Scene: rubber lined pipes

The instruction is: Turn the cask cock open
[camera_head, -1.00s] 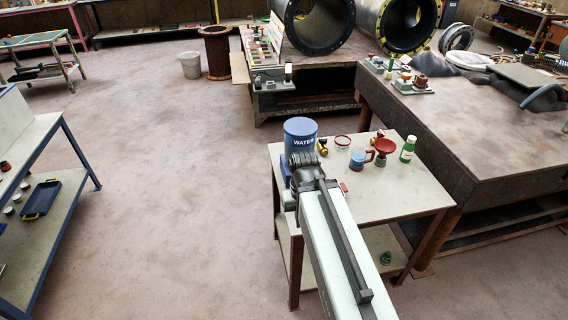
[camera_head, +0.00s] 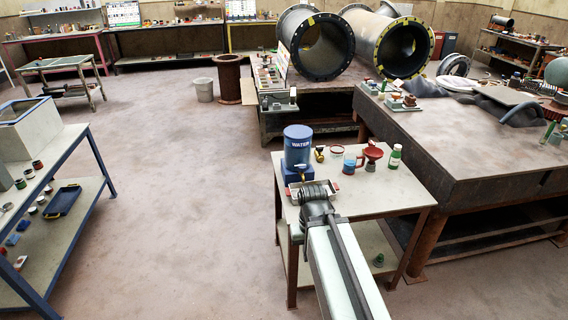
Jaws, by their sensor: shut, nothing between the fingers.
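The blue cask (camera_head: 297,147), lettered WATER, stands upright on a blue base (camera_head: 290,171) at the back left of the small grey table. A small brass-coloured part (camera_head: 298,169) shows low on the cask's front; it is too small to tell how its handle is turned. My gripper (camera_head: 313,190) is at the end of my pale arm, in front of and below the cask in the picture. Its dark body shows, but its fingertips are largely hidden behind it. It is shut and holds nothing. I cannot tell whether it touches anything.
A tray (camera_head: 333,185) lies partly behind my gripper. Floor at left is open.

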